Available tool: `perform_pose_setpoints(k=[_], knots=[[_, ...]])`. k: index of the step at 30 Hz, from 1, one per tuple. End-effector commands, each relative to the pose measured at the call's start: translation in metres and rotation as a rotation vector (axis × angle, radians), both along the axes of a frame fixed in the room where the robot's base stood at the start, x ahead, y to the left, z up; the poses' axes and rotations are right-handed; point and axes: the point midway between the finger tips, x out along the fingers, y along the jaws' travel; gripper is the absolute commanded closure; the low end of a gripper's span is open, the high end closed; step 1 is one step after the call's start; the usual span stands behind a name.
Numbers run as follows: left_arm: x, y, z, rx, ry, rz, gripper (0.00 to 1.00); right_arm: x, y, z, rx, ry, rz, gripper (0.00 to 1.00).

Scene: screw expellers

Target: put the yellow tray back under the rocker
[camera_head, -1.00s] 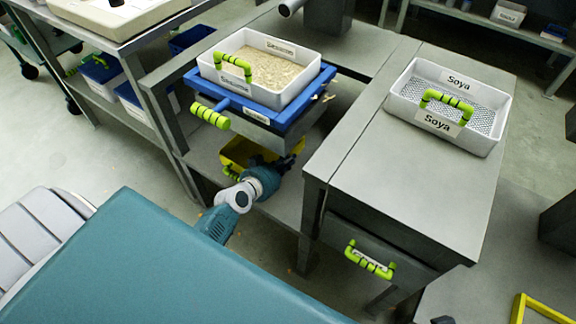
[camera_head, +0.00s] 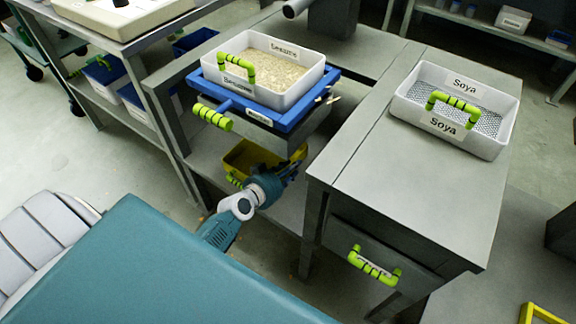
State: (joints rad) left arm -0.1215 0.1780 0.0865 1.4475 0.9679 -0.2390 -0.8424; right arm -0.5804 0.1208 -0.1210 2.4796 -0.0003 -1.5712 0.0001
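The yellow tray (camera_head: 236,161) is on the lower shelf below the blue rocker frame (camera_head: 291,124), its green handle facing the front. My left gripper (camera_head: 291,171) is at the tray's front right and covers part of it. The gripper's dark fingers are small and partly in shadow, so I cannot tell whether they are open or touch the tray. The rocker carries a white Sesame tray (camera_head: 290,97) holding pale seeds. My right gripper is not in view.
A white Soya tray (camera_head: 465,142) with a mesh bottom stands on the grey table (camera_head: 390,185) at right. A drawer with a green handle (camera_head: 373,265) is below it. A table leg stands right of my gripper. A yellow frame (camera_head: 540,313) shows at bottom right.

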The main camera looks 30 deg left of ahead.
Motion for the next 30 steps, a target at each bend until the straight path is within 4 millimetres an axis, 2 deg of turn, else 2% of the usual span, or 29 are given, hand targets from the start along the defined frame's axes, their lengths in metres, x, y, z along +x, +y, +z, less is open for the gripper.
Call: perform_pose_setpoints(k=[2,8,12,18,24,30], knots=[[-0.002,0.000,0.004,0.000,0.001,0.000,0.74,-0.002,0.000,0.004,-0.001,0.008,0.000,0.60],[-0.035,0.002,0.018,0.003,0.003,-0.002,0.74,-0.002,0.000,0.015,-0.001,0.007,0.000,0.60],[-0.064,0.004,0.030,0.004,0.003,-0.002,0.74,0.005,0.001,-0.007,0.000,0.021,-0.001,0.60],[-0.096,0.007,0.042,0.002,0.002,-0.002,0.74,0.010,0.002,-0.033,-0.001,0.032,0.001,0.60],[-0.110,0.007,0.048,-0.001,-0.001,-0.002,0.74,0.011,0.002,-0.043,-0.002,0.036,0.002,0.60],[-0.111,0.008,0.048,-0.001,-0.001,-0.001,0.74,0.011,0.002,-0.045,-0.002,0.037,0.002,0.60]])
